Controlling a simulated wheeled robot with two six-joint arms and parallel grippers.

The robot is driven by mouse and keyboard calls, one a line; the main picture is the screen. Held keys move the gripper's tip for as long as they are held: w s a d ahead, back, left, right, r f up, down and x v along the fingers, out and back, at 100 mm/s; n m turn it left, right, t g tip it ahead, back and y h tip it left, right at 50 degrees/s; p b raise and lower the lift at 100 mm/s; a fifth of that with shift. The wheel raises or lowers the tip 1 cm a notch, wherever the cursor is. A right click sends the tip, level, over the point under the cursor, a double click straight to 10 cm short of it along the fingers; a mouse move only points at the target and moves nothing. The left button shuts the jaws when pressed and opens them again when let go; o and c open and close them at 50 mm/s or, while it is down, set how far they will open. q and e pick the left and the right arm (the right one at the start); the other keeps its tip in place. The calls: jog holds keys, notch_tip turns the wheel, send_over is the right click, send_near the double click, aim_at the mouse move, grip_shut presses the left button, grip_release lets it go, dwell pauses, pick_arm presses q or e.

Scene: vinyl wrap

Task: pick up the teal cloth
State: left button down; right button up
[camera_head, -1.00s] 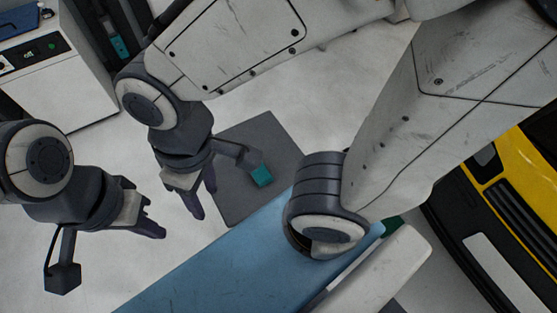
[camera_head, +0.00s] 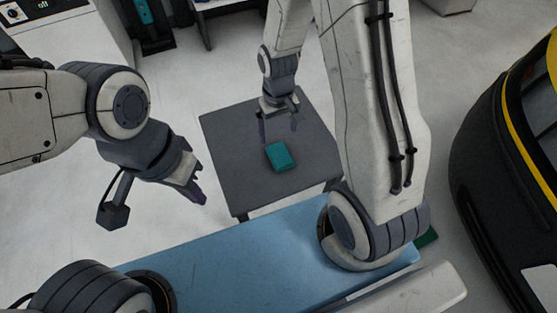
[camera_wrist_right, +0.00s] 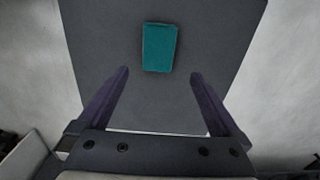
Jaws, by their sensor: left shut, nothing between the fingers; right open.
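The teal cloth (camera_head: 280,157) is a small folded rectangular block lying on a dark grey table (camera_head: 229,178). In the right wrist view the cloth (camera_wrist_right: 160,47) lies ahead of the fingers, roughly midway between their lines. My right gripper (camera_head: 279,128) is open and empty over the table, just beyond the cloth in the head view; its two dark fingers (camera_wrist_right: 158,85) stand apart with nothing between them. My left gripper (camera_head: 201,197) is shut and empty, left of the table, away from the cloth.
My blue base top fills the lower middle of the head view. A yellow and black car (camera_head: 508,150) stands at the right. A white cabinet (camera_head: 75,55) stands at the upper left. The rest of the grey table is bare, with pale floor around it.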

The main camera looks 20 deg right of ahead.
jog(key=b, duration=0.1)
send_over(280, 154)
jog(key=f, duration=0.6)
jog(key=shift+w, duration=0.2)
jog(key=f, duration=0.1)
jog(key=f+b, duration=0.1)
jog(key=f, duration=0.3)
jog(key=shift+s+f, duration=0.2)
jog(key=shift+s, duration=0.05)
jog(key=c, duration=1.2)
